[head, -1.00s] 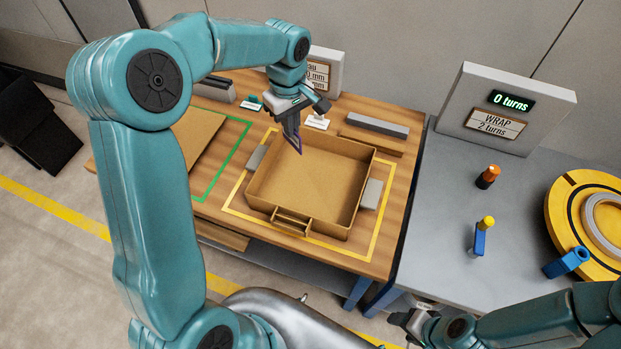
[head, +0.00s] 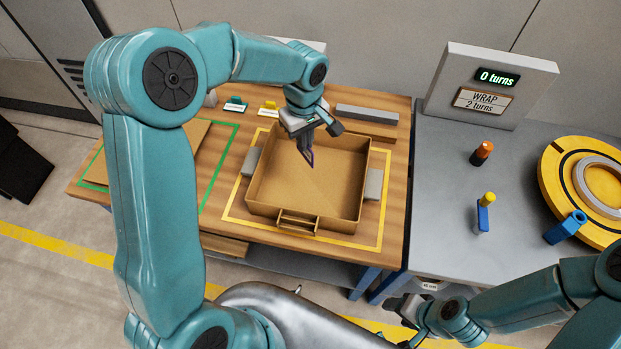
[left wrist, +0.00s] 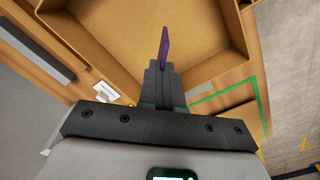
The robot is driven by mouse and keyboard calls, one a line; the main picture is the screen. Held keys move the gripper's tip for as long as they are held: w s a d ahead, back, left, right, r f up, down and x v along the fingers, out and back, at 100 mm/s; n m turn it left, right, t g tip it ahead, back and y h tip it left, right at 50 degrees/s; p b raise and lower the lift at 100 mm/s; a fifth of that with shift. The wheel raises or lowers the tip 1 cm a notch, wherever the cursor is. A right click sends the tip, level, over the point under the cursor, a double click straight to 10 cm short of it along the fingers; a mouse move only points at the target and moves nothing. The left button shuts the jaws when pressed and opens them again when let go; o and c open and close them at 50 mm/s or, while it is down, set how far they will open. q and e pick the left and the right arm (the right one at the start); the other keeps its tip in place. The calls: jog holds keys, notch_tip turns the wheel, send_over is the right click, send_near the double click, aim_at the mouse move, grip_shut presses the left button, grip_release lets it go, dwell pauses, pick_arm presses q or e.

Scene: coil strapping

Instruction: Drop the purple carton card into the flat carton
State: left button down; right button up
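The flat carton (head: 262,200) is an open, shallow brown box on the wooden table, inside a yellow outline. My left gripper (head: 306,156) is over the back part of the carton, pointing down. It is shut on the purple carton card (head: 310,157), seen nearly edge-on. In the left wrist view the purple card (left wrist: 164,48) stands out from the closed fingertips (left wrist: 160,75), with the carton's floor (left wrist: 115,30) behind it. My right gripper (head: 408,312) is low at the front, by the grey table's edge; its fingers are too unclear to judge.
Grey blocks (head: 251,162) (head: 374,184) flank the carton. A green outline (head: 222,160) with a flat brown board lies left. Small green (head: 236,104) and yellow (head: 268,107) holders stand behind. On the grey table are orange (head: 482,152) and yellow-topped (head: 484,212) posts and a yellow turntable (head: 556,190).

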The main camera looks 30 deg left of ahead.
aim_at(305, 157)
pick_arm(q)
notch_tip(305, 157, down, 5)
jog(key=b, duration=0.3)
jog(key=shift+a+f, duration=0.1)
jog(key=shift+f, duration=0.35)
jog(key=c, duration=1.2)
grip_release()
jog(key=shift+c, duration=0.2)
notch_tip(305, 157, up, 16)
jog(key=shift+r, duration=0.25)
jog(key=shift+f, duration=0.1)
